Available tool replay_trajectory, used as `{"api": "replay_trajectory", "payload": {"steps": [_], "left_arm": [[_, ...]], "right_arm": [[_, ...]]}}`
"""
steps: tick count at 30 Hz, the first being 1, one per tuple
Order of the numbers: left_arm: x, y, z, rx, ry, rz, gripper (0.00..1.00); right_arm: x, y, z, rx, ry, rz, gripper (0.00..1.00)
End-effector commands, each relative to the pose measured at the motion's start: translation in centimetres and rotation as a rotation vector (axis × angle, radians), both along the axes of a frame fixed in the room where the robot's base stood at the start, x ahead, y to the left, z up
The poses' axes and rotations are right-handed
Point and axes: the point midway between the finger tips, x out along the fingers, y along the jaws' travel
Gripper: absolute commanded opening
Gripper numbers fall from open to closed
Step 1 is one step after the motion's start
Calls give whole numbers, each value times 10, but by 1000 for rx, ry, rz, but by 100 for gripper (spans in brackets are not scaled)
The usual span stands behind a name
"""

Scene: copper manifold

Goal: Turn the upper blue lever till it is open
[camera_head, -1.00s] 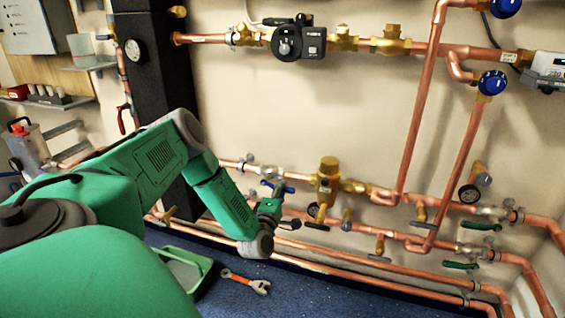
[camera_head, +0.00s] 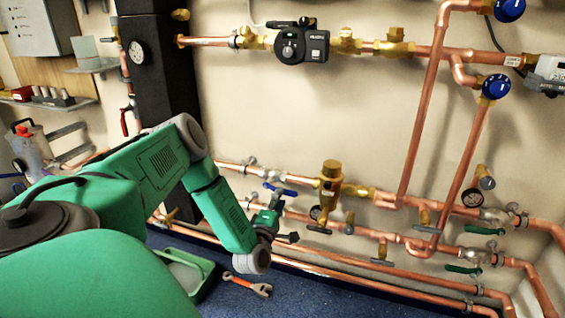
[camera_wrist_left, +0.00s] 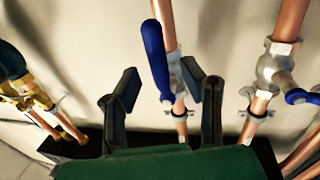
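A blue lever (camera_head: 280,190) shows on the upper of the pipes low on the wall in the head view, just above my left gripper (camera_head: 284,232). In the left wrist view a long blue lever (camera_wrist_left: 153,62) stands nearly upright, beside a copper pipe. My left gripper (camera_wrist_left: 162,108) is open there, with one finger on each side of the lever's lower end in the picture. No contact shows. A second blue lever (camera_wrist_left: 302,97) is at the right edge of that view. I cannot tell which wrist-view lever is the upper one. My right gripper is not in view.
Copper pipes with a brass valve (camera_head: 330,185) run to the right of my gripper. A green tray (camera_head: 190,270) and a red-handled wrench (camera_head: 248,284) lie on the blue surface below. Green levers (camera_head: 464,269) sit farther right.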

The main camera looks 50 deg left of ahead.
Motion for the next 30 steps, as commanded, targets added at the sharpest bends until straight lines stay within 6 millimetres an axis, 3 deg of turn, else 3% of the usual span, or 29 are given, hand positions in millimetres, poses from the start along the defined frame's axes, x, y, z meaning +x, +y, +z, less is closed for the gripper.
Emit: {"api": "replay_trajectory", "payload": {"steps": [6,12,30], "left_arm": [[-41,-24,-12,-3,6,-1,37],[-66,-39,-19,-2,6,-1,37],[-75,-43,-20,-1,4,1,37]], "right_arm": [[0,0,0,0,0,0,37],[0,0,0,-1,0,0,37],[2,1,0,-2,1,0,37]]}}
